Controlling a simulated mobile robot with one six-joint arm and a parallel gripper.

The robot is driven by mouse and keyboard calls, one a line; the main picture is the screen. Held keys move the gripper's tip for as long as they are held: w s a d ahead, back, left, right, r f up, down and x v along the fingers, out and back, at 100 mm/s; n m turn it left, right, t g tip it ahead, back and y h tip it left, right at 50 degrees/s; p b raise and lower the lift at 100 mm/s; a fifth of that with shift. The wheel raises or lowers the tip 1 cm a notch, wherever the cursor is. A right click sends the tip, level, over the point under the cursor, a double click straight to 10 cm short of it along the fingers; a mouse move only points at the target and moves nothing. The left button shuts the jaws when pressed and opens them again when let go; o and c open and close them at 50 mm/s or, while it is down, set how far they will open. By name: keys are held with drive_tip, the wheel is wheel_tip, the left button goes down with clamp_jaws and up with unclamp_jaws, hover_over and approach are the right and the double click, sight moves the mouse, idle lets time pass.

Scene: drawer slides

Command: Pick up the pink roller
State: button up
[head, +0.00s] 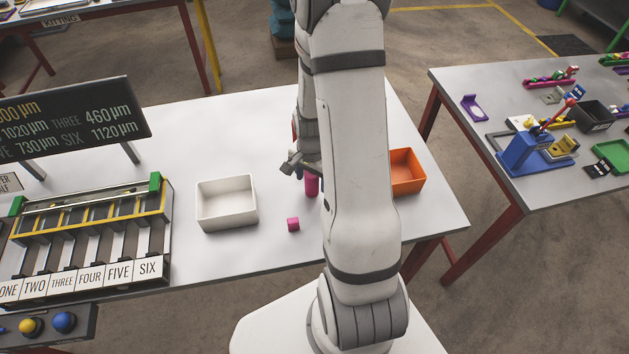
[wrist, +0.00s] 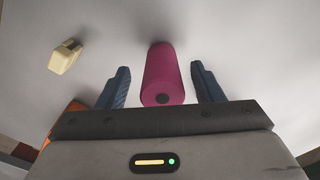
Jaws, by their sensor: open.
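The pink roller (head: 312,186) stands on the grey table, partly hidden behind my arm in the head view. In the wrist view the pink roller (wrist: 163,76) is a magenta cylinder with a dark hole in its near end. My gripper (wrist: 162,88) is open, with one blue finger on each side of the roller and a visible gap on both sides. In the head view my gripper (head: 302,170) is low beside the roller, mostly hidden by the arm.
An orange bin (head: 406,171) stands right of my arm. A cream block (wrist: 65,57) shows in the wrist view. The slotted rack (head: 90,240) and a dark sign (head: 75,120) are at left.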

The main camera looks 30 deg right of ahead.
drive_tip(key=shift+c, duration=0.4)
drive_tip(key=c, duration=1.1)
wheel_tip(320, 180, up, 10)
drive_tip(key=shift+r+b, duration=0.1)
drive_tip(key=shift+b, duration=0.35)
